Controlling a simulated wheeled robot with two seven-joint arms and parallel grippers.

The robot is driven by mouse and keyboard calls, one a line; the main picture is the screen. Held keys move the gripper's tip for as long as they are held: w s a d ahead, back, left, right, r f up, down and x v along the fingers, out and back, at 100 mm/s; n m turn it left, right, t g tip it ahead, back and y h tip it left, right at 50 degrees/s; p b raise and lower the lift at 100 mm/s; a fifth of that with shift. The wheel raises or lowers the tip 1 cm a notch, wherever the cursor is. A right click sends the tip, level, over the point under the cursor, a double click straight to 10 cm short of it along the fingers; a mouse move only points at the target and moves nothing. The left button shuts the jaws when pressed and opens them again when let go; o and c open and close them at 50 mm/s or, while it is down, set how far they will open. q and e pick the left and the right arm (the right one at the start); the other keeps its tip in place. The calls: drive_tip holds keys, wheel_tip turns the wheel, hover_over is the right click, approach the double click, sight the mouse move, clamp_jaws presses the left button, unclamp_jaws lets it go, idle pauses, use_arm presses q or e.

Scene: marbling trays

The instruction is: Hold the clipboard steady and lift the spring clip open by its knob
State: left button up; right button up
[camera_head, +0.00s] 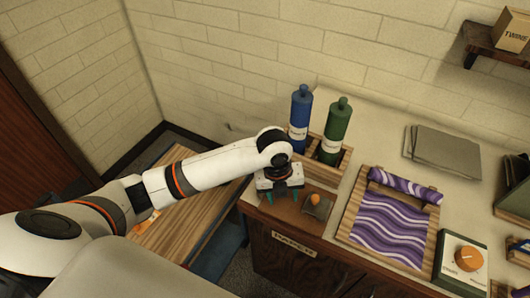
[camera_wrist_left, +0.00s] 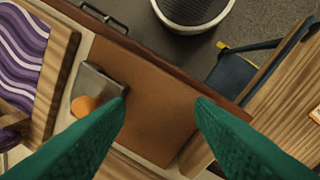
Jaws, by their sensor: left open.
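The brown clipboard (camera_head: 292,212) lies on the light counter near its front edge; it fills the middle of the left wrist view (camera_wrist_left: 155,92). Its grey metal spring clip (camera_head: 317,206) is at the board's right end in the head view and carries an orange knob (camera_head: 315,199). In the left wrist view the knob (camera_wrist_left: 84,106) shows beside the clip (camera_wrist_left: 100,84), close to one green finger. My left gripper (camera_head: 283,196) is open above the clipboard, its fingers apart (camera_wrist_left: 162,102) with nothing between them. Whether they touch the board is unclear. My right gripper is not in view.
A wooden rack (camera_head: 326,161) with a blue bottle (camera_head: 300,118) and a green bottle (camera_head: 335,131) stands behind the clipboard. A tray of purple marbled pattern (camera_head: 388,229) is to the right, with an orange-dial box (camera_head: 462,262). A wooden bench (camera_head: 190,225) stands left, below the counter.

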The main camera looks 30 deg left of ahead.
use_arm(q)
drive_tip(key=w+a+r+m+y, duration=0.1)
drive_tip(key=w+a+r+m, duration=0.45)
drive_tip(key=a, duration=0.25)
drive_tip(key=shift+g, duration=0.4)
drive_tip(key=f, duration=0.4)
drive_tip(key=f+p, duration=0.1)
drive_tip(key=f, duration=0.3)
drive_tip(key=f+p, duration=0.1)
drive_tip(key=f, duration=0.3)
drive_tip(key=shift+w+a+f, duration=0.1)
drive_tip(key=shift+w+f, duration=0.1)
drive_tip(key=shift+w, duration=0.05)
drive_tip(key=shift+c, duration=0.6)
clamp_jaws()
